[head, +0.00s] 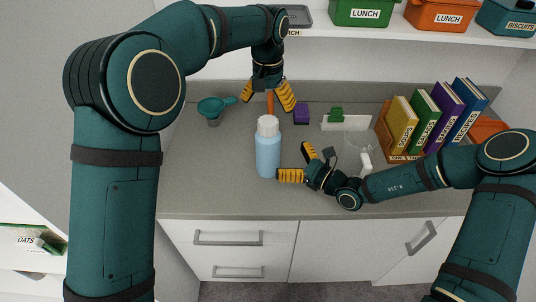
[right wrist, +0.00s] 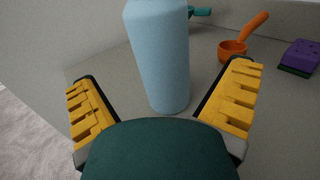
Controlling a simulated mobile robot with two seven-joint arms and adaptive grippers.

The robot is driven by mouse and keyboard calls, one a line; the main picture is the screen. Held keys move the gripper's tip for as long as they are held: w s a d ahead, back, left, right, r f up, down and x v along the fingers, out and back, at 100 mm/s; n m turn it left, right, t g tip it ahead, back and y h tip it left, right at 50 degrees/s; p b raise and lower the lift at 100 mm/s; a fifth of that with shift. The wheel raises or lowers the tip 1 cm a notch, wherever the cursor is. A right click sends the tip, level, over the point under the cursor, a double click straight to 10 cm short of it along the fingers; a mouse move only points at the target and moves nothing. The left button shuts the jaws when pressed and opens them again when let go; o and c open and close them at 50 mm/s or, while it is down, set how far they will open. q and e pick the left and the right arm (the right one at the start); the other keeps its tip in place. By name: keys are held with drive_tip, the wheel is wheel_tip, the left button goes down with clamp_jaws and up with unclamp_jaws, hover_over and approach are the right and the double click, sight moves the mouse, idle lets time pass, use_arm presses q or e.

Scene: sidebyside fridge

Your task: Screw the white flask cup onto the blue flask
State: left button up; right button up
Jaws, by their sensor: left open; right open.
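The blue flask (head: 268,156) stands upright on the grey counter; it also fills the middle of the right wrist view (right wrist: 159,55), with its top cut off there. The white flask cup (head: 267,126) sits on the flask's top; whether it is threaded on cannot be told. My left gripper (head: 268,104) points down, open and empty, appearing just above and behind the cup. My right gripper (head: 292,160) is open at the flask's right side. In the right wrist view (right wrist: 162,76) its fingers are spread either side of the flask, apart from it.
An orange scoop (right wrist: 235,48) lies behind the flask, with a purple sponge (head: 301,114) to its right. A white holder (head: 345,122) and several books (head: 422,115) stand to the right. A shelf with bins (head: 366,12) is overhead.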

sight(270, 147)
drive_tip(key=x, duration=0.7)
drive_tip(key=shift+w+a, duration=0.15)
drive_tip(key=shift+a, duration=0.05)
clamp_jaws()
use_arm(q)
drive_tip(key=n, duration=0.5)
drive_tip(key=shift+f, duration=0.1)
drive_tip(key=n, duration=1.1)
drive_tip(key=shift+n, duration=0.3)
drive_tip(key=n, duration=0.6)
drive_tip(key=shift+f, duration=3.9)
